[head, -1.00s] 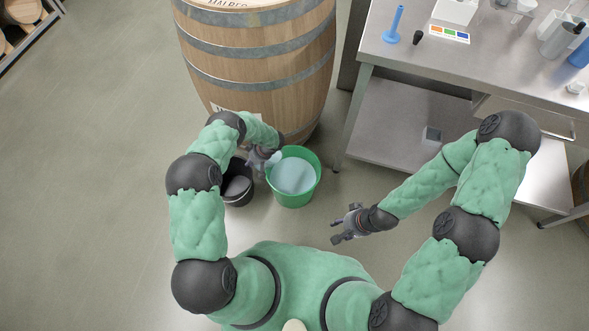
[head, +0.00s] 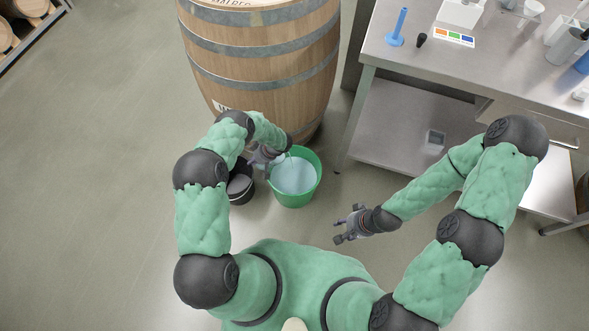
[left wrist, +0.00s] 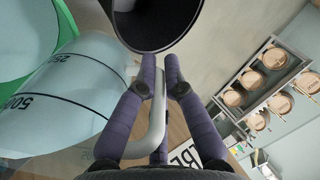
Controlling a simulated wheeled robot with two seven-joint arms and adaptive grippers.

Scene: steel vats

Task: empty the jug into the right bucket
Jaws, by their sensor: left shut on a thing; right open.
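The jug (left wrist: 62,95) is pale and see-through with dark measuring marks; it lies tilted across the left of the left wrist view. My left gripper (left wrist: 160,80) is shut on its handle (left wrist: 155,130). In the head view my left gripper (head: 264,160) is at the left rim of the green bucket (head: 316,188), the right one of two. That bucket holds pale liquid and also shows in the left wrist view (left wrist: 60,30). The jug's mouth and contents cannot be made out. My right gripper (head: 350,225) is open and empty, over the floor.
A black bucket (head: 243,203) stands just left of the green one, partly hidden by my left arm. A large wooden barrel (head: 265,70) stands behind both. A steel table (head: 400,70) with labware is at the right. The floor at the left is clear.

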